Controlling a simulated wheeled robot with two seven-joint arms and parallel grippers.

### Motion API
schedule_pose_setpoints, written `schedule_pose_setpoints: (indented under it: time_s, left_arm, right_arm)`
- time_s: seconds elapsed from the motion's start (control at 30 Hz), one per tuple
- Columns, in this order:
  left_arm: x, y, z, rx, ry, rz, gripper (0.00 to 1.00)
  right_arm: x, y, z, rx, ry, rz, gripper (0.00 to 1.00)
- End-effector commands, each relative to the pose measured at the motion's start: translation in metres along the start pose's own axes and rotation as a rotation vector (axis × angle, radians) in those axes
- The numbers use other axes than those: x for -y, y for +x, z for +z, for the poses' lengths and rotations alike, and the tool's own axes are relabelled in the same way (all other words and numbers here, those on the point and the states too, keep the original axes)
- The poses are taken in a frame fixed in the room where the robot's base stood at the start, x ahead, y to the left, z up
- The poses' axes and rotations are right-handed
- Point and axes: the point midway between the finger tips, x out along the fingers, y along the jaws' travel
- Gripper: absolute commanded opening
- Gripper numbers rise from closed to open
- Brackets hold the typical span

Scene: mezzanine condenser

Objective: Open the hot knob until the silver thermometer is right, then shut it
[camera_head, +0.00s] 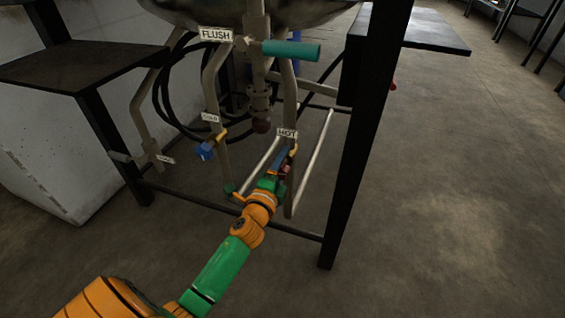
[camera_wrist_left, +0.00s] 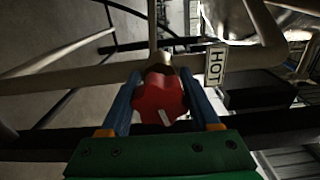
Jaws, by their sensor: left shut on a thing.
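The hot knob is red with a pale mark, and shows in the left wrist view (camera_wrist_left: 160,100) on a pipe beside the white HOT label (camera_wrist_left: 215,66). My left gripper (camera_wrist_left: 163,106) has its two blue fingers on either side of the knob and is shut on it. In the head view my left gripper (camera_head: 281,160) reaches the pipe just below the HOT label (camera_head: 287,133), and the knob is mostly hidden there. A blue knob (camera_head: 205,151) sits on the pipe below a label that seems to read COLD. No silver thermometer can be made out. My right gripper is not in view.
A teal handle (camera_head: 291,50) sticks out beside the FLUSH label (camera_head: 215,35). A black frame post (camera_head: 362,130) stands right of the pipes. Black hoses (camera_head: 165,90) hang at the left.

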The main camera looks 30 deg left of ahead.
Motion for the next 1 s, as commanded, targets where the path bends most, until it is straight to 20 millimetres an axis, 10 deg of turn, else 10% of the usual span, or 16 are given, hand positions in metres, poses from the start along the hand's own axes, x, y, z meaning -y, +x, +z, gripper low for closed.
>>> schedule_pose_setpoints:
  time_s: [0.73,0.77,0.8,1.0]
  left_arm:
    - [-0.0017,-0.0003,0.0000,0.000,-0.079,0.004,0.07]
    - [-0.0017,-0.0003,0.0000,0.000,-0.079,0.004,0.68]
    - [-0.0017,-0.0003,0.0000,0.000,-0.079,0.004,0.79]
    - [-0.0010,-0.0001,0.0000,0.000,-0.079,0.002,0.93]
  right_arm:
    - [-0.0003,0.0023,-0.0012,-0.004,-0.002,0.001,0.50]
    - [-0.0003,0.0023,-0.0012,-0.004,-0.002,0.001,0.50]
    - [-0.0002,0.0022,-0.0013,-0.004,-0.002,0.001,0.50]
    - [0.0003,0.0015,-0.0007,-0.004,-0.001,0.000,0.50]
